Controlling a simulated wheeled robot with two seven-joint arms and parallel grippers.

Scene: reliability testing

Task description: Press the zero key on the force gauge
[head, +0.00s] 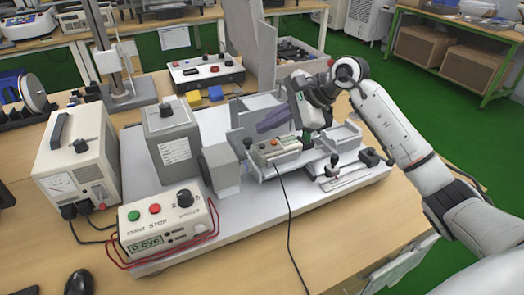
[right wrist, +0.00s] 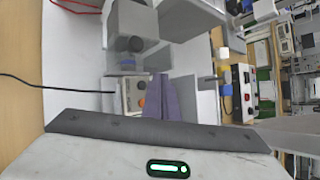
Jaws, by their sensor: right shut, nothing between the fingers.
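The force gauge (head: 268,152) is a small beige box with a display and keys, lying on the test rig in the middle of the head view. It also shows in the right wrist view (right wrist: 131,97), with a grey round key and an orange one on its face. My right gripper (head: 260,127) has purple fingers, shut and empty. In the head view they sit just above and behind the gauge. In the right wrist view the fingertips (right wrist: 160,77) appear beside the keys and hide part of the gauge. I cannot tell whether they touch it. My left gripper is not in view.
A control box (head: 165,225) with green and red buttons stands front left of the rig's pale base plate (head: 240,222). A power supply (head: 80,160) and a grey block (head: 172,140) stand to the left. A black cable (head: 289,215) runs from the gauge towards the front.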

